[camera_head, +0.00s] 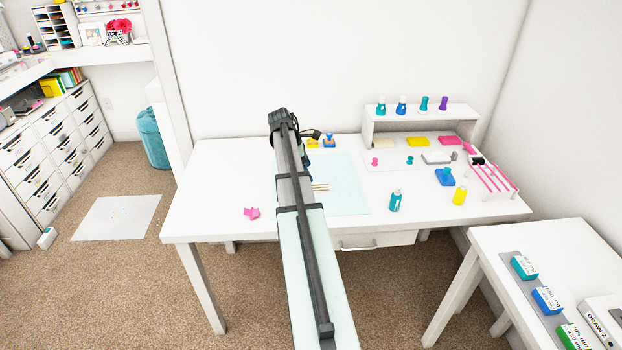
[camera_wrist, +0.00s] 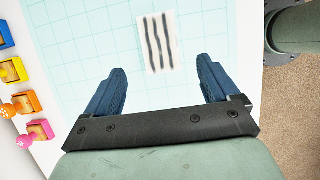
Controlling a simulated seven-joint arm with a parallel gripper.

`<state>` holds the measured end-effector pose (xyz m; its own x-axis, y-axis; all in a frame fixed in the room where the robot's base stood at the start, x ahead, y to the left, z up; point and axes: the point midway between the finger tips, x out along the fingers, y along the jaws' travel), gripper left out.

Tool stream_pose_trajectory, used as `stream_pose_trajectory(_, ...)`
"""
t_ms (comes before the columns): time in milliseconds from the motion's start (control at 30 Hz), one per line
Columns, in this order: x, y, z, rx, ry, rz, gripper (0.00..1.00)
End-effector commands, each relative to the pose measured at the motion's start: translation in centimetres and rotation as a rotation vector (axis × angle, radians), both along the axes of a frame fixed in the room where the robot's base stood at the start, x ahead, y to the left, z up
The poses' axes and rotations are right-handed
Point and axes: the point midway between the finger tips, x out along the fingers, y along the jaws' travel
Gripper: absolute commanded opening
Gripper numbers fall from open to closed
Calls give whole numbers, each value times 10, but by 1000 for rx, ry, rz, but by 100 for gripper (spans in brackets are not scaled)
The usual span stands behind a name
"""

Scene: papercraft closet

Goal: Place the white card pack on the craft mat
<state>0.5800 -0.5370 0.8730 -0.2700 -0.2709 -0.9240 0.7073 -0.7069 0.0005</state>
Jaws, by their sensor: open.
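The pale blue gridded craft mat (camera_head: 347,185) lies on the white desk, and its grid fills much of the wrist view (camera_wrist: 95,45). A small pale card with dark wavy stripes (camera_wrist: 158,42) lies on it, ahead of my fingers. A flat off-white pack (camera_head: 385,143) lies under the riser at the back right; it looks like the white card pack, but I cannot be sure. My gripper (camera_wrist: 162,80) is open over the mat, with nothing between its fingers.
Yellow (camera_head: 417,141) and pink packs lie beside the off-white one, under the riser (camera_head: 420,111) with several bottles on top. Stamps (camera_wrist: 20,103) stand left of the mat in the wrist view.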

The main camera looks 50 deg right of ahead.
Motion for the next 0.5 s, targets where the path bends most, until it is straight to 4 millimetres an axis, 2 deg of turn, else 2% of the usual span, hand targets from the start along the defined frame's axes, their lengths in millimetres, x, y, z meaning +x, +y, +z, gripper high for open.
stream_pose_trajectory(100,6,5,18,-1,-1,1,88)
stream_pose_trajectory(200,9,8,27,0,0,1,88)
stream_pose_trajectory(500,11,11,38,0,0,0,88)
